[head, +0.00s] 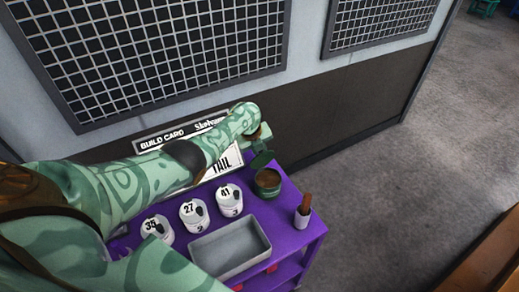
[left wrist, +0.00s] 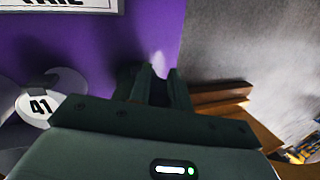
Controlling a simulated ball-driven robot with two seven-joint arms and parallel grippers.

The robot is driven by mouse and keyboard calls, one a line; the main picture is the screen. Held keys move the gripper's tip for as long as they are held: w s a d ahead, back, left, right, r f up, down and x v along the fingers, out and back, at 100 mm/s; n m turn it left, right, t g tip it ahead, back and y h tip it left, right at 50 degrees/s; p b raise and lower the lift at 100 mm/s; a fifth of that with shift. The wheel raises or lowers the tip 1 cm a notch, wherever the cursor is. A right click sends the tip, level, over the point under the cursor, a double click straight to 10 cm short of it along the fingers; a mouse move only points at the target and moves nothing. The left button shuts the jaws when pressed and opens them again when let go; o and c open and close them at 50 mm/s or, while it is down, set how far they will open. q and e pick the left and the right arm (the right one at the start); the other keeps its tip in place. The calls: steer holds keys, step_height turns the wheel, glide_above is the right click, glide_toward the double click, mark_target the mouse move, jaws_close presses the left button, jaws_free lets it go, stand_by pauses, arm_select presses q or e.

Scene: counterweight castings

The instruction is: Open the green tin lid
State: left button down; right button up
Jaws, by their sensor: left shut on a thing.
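The green tin (head: 268,190) stands at the back right of the purple cart top, with its mouth open and brown inside. The green lid (head: 262,159) is off the mouth, tilted above the tin's back edge. My left gripper (head: 262,146) is above the tin and shut on the lid. In the left wrist view the gripper's fingers (left wrist: 160,88) point at the purple top; the dark shape beside them is too dim to tell apart. My right gripper is not in view.
White numbered cups (head: 193,213) stand left of the tin, behind a grey tray (head: 230,248). A holder with a brown-handled tool (head: 303,212) stands at the right edge. A build card sign (head: 180,132) stands behind, partly hidden by my arm.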

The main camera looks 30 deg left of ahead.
arm_select(q)
steer(key=shift+s+f, duration=0.25)
steer(key=c, duration=1.3)
jaws_free()
steer(key=shift+a, duration=0.1)
steer(key=shift+w, duration=0.2)
steer(key=p+v, duration=0.7)
steer(key=v, duration=0.9)
steer(key=shift+p, duration=0.4)
steer(key=shift+s+r, duration=0.1)
steer(key=shift+r, duration=0.05)
